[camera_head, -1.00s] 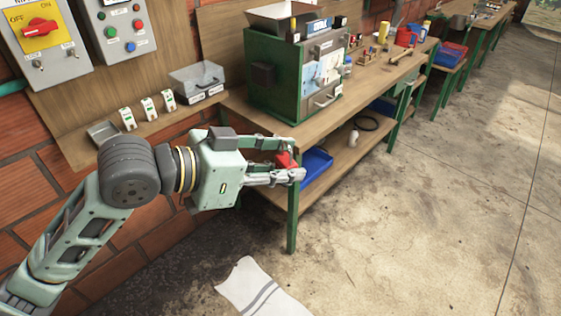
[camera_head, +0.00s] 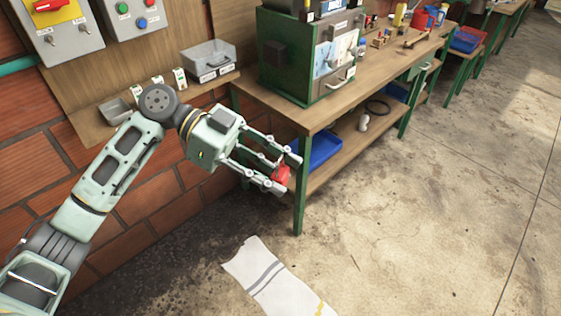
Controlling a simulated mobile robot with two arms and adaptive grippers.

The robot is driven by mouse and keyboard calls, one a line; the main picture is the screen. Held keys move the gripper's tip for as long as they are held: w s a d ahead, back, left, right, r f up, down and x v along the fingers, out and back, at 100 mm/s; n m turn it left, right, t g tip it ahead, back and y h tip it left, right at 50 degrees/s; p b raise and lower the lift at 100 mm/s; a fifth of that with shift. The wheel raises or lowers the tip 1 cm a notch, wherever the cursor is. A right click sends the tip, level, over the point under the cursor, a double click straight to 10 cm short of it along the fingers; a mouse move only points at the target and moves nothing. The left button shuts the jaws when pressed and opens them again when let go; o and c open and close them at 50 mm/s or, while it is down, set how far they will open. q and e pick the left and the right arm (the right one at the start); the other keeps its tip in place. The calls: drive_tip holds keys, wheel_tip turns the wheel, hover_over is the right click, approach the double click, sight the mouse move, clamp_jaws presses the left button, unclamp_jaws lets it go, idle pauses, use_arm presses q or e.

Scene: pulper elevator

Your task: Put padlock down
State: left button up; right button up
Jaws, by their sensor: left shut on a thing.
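A red padlock (camera_head: 281,174) is held between the fingertips of my left gripper (camera_head: 279,172), which is shut on it. The gripper comes in from the left and points to the right and down. In the picture it overlaps the near end of the workbench, in front of a blue tray (camera_head: 322,148) on the lower shelf. I cannot tell how far apart the padlock and the shelf are. The fingers hide part of the padlock. My right gripper is not in view.
The wooden workbench (camera_head: 310,117) has green legs and carries a green machine (camera_head: 285,65). A wall shelf (camera_head: 90,122) holds a grey bin (camera_head: 208,60). A striped white cloth (camera_head: 272,280) lies on the floor. The floor to the right is clear.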

use_arm(q)
drive_tip(key=f+m+g+y, duration=0.1)
drive_tip(key=m+g, duration=0.1)
drive_tip(key=a+f+m+g+y, duration=0.1)
drive_tip(key=m+g+y, duration=0.1)
drive_tip(key=s+a+f+m+g+y, duration=0.1)
drive_tip(key=m+g, duration=0.1)
drive_tip(key=shift+s+f+y, duration=0.1)
drive_tip(key=shift+f+y, duration=0.2)
drive_tip(key=shift+f, duration=0.05)
